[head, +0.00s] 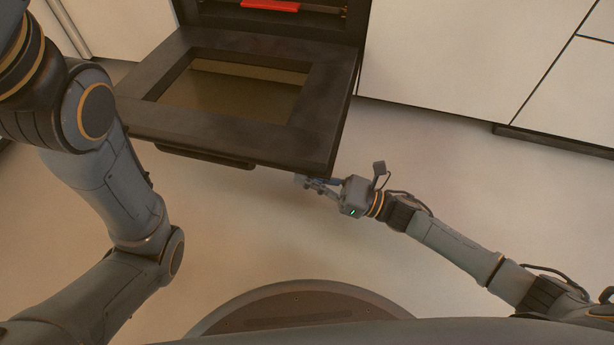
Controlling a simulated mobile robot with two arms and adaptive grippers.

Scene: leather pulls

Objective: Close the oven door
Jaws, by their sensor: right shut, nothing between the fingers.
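The oven door (240,136) is dark with a glass window and hangs open, folded down toward me from the oven (320,22). Its handle (205,157) runs along the near edge. My right gripper (308,182) is shut and empty, just below the door's near right corner in the picture. I cannot tell whether it touches the door. My left arm comes in from the left and its upper part hides the area left of the door; its gripper is not visible.
A red item (270,5) lies inside the oven on a rack. White cabinets (440,60) flank the oven on the right, with a dark plinth (550,140) at their foot. The pale floor (430,160) between the cabinets and my base is clear.

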